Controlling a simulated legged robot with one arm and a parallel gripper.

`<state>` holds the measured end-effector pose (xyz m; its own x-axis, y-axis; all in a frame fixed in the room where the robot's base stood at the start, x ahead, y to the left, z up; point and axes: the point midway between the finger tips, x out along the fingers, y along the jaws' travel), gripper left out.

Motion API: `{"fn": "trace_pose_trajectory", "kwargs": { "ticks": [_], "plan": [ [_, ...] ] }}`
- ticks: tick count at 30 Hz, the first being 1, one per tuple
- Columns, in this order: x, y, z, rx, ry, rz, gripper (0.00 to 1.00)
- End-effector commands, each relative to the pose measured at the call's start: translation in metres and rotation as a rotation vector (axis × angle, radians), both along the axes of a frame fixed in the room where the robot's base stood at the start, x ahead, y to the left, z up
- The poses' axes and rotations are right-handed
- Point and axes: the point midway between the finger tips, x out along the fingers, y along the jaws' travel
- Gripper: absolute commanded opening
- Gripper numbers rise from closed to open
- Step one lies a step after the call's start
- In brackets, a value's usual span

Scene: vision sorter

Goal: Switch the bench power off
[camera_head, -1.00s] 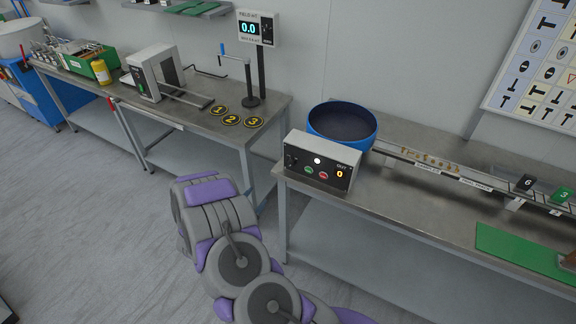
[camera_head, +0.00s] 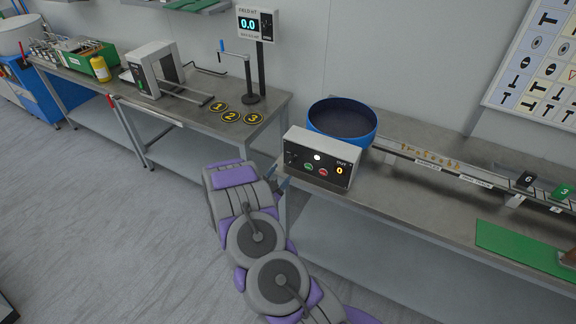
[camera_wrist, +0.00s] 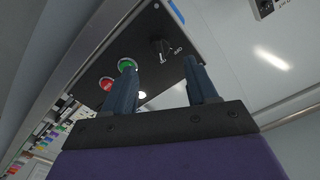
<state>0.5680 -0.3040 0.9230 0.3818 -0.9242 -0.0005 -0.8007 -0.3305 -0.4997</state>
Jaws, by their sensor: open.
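The control box (camera_head: 321,161) stands at the left end of the right bench, with a dark front panel, a lit white lamp (camera_head: 317,157), a green button (camera_head: 308,168), a red button (camera_head: 323,172) and an orange "0" display (camera_head: 339,170). In the wrist view the panel shows tilted, with the green button (camera_wrist: 127,64), the red button (camera_wrist: 106,83) and a black rotary switch (camera_wrist: 162,47). My gripper (camera_wrist: 160,66) is open and empty, its fingers pointing at the panel with the switch between them in the picture. I cannot tell whether they touch. The switch's setting is unclear.
A blue bowl (camera_head: 342,121) stands behind the box, with a track (camera_head: 430,164) running right from it. A green mat (camera_head: 515,248) lies at the right. The left bench holds a display (camera_head: 257,25) reading 0.0 and numbered discs (camera_head: 231,117).

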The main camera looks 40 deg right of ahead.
Motion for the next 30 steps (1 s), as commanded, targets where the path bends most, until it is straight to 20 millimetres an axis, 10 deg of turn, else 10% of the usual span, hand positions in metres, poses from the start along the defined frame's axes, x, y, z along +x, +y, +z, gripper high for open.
{"fn": "trace_pose_trajectory", "kwargs": {
  "ticks": [12,24,30],
  "plan": [
    [0.022,-0.057,0.0,-0.001,0.0,-0.002,0.58],
    [0.025,-0.063,0.0,-0.001,0.001,0.001,0.58],
    [0.026,-0.063,0.0,-0.001,0.001,0.001,0.39]
  ]
}}
